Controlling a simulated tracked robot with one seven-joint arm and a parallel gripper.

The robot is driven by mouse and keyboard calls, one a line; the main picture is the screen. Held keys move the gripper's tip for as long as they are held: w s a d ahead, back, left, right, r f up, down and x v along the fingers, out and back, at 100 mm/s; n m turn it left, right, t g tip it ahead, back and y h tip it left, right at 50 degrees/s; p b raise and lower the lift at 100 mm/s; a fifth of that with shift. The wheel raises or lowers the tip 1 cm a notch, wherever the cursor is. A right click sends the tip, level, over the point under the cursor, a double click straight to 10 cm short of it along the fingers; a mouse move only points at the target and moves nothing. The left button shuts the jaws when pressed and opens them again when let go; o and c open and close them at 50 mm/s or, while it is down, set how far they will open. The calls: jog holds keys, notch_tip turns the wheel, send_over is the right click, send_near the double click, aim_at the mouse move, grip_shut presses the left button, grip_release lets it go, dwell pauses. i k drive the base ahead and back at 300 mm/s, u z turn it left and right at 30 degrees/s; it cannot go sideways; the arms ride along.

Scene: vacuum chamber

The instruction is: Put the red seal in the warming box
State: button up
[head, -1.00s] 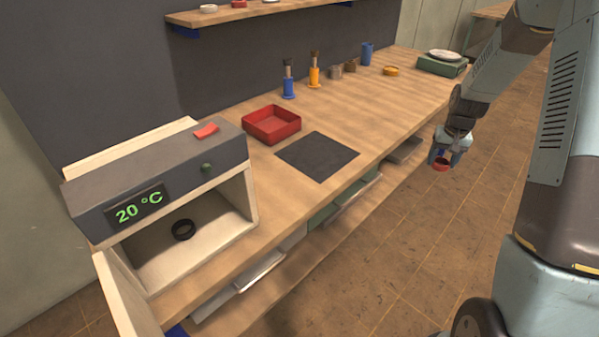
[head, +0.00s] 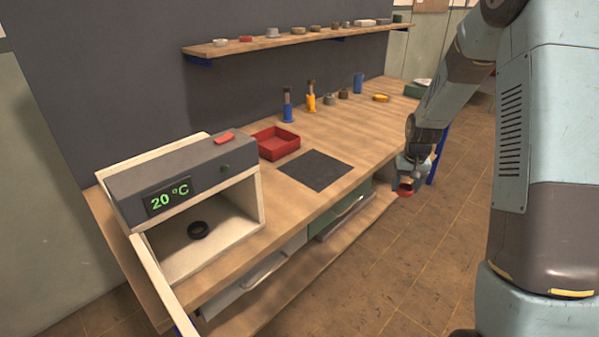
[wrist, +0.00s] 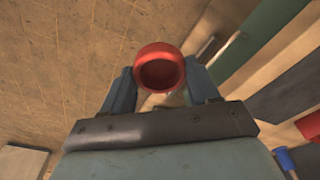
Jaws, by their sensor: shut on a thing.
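The red seal (wrist: 159,50), a small ring-shaped cup, is between the fingers of my gripper (wrist: 160,85) in the wrist view. In the head view my gripper (head: 406,187) is shut on the red seal (head: 404,193) and hangs over the floor in front of the bench, to the right of the dark mat. The warming box (head: 256,199) stands at the left end of the bench. Its front is open, with its door (head: 160,285) swung out to the left. Its display reads 20 °C.
A red tray (head: 276,144) and a dark mat (head: 316,169) lie on the bench right of the box. Blue (head: 288,108) and orange (head: 311,100) tools stand behind them. Drawers with handles line the bench front. A shelf (head: 225,48) with small rings hangs above.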

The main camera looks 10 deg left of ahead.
aim_at(211, 245)
jog(key=u, duration=0.55)
jog(key=i, duration=1)
jog(key=u, duration=0.05)
